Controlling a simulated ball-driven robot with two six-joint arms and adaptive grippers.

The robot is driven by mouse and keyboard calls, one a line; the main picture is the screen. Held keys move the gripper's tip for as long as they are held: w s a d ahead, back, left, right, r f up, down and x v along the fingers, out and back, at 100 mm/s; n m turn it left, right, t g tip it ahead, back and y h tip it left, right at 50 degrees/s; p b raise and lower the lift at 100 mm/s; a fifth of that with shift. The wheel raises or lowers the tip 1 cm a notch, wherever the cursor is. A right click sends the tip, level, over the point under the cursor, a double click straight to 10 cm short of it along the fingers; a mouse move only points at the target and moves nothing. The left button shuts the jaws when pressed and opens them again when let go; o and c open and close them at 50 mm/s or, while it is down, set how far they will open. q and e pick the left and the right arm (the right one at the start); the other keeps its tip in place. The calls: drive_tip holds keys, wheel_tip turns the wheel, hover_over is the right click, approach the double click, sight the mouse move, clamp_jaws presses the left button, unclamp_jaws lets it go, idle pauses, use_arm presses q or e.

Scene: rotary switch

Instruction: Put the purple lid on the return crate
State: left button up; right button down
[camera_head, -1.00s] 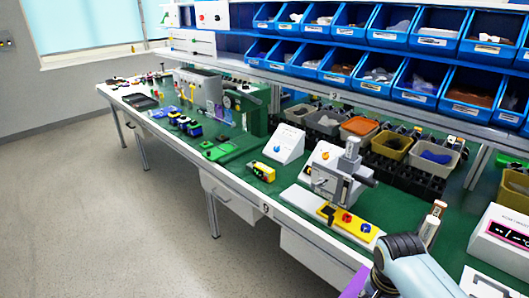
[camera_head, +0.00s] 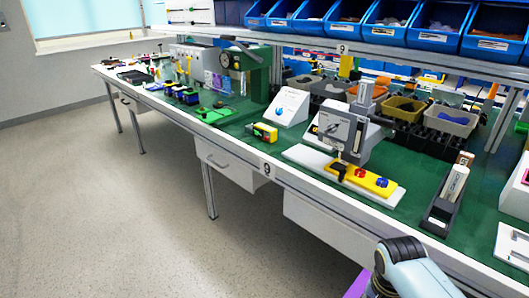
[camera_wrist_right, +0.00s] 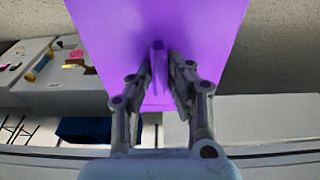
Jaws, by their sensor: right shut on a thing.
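The purple lid (camera_wrist_right: 160,25) fills the upper middle of the right wrist view. My right gripper (camera_wrist_right: 160,65) is shut on the upright purple grip of the lid. In the head view only an edge of the purple lid (camera_head: 356,284) shows at the bottom, beside my right arm, in front of the bench. The right gripper's fingers are mostly out of that view. My left gripper is in neither view. I cannot make out a return crate in these frames.
A long green-topped workbench (camera_head: 300,141) runs across the head view. A press device with a yellow base (camera_head: 372,180) and a black holder (camera_head: 440,208) stand near its front edge. Blue bins (camera_head: 390,20) line the shelf above. The floor (camera_head: 110,220) at left is clear.

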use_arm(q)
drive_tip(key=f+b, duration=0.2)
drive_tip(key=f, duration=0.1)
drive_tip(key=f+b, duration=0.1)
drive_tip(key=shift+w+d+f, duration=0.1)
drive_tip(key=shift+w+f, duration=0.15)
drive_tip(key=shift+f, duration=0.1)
use_arm(e)
wheel_tip(320, 180, down, 5)
drive_tip(key=shift+s+f, duration=0.1)
drive_tip(key=shift+s, duration=0.05)
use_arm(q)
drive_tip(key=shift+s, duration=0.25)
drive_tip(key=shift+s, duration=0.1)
use_arm(e)
drive_tip(key=shift+s+d, duration=0.1)
